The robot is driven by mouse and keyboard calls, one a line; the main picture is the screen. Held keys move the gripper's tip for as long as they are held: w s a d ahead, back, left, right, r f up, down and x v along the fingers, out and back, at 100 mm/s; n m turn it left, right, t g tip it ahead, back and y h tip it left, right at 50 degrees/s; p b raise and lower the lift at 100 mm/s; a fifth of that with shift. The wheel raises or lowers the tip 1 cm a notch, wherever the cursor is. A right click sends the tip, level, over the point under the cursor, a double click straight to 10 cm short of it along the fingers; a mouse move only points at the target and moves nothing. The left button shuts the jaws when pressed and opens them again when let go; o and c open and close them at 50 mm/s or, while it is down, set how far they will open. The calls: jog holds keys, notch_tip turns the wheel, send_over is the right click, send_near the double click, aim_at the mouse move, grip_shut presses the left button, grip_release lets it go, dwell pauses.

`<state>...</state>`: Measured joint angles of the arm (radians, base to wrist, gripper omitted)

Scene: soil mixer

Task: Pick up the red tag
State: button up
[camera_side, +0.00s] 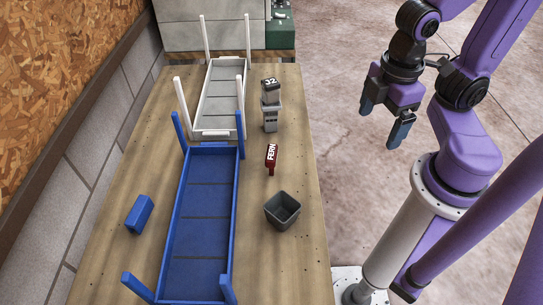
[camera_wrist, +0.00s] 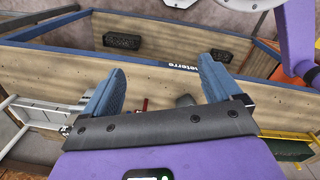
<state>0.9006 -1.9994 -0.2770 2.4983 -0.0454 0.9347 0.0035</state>
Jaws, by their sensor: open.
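The red tag (camera_side: 271,158), marked "FERN", stands on the wooden table near its middle, right of the blue tray and behind the dark square pot. In the wrist view a small red patch (camera_wrist: 145,104) shows between my fingers; it may be the tag, but it is too small to tell. My gripper (camera_side: 382,124) is open and empty. It hangs in the air off the right side of the table, well apart from the tag. Its two blue fingers also show in the wrist view (camera_wrist: 160,85).
A blue tray (camera_side: 165,240) with upright posts and a white tray (camera_side: 199,100) fill the table's left and back. A grey item marked "02" (camera_side: 270,112) stands behind the tag. A dark pot (camera_side: 282,222) stands in front. A blue block (camera_side: 140,214) lies at left.

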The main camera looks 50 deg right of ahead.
jog(key=w+d+n+t+h, duration=0.5)
jog(key=w+d+h, duration=0.3)
jog(key=w+h, duration=0.1)
jog(key=w+r+n+t+h, duration=0.2)
jog(key=w+n+t, duration=0.3)
jog(key=w+t, duration=0.15)
jog(key=n+t+y, duration=0.9)
jog(key=n+y, duration=0.4)
jog(key=n, duration=0.1)
send_over(276, 148)
jog(key=w+d, duration=0.4)
jog(key=d, duration=0.1)
notch_tip(276, 148, down, 5)
jog(key=s+a+f+n+g+y, duration=0.1)
jog(key=f+y, duration=0.1)
jog(key=s+a+f+n+g+y, duration=0.1)
jog(key=a+f+n+y, duration=0.1)
jog(key=y, duration=0.1)
jog(key=s+a+f+n+g+y, duration=0.1)
jog(key=s+a+f+n+y, duration=0.1)
jog(key=shift+f+g+y, duration=0.25)
jog(key=shift+f+y, duration=0.15)
jog(key=s+f+g, duration=0.1)
jog(key=f+n+g, duration=0.1)
jog(key=f, duration=0.1)
jog(key=s+f+y, duration=0.1)
jog(key=shift+s+d+f+n+g, duration=0.2)
jog(key=shift+s+n+g, duration=0.1)
jog(key=shift+s+g, duration=0.1)
jog(key=shift+x, duration=2.55)
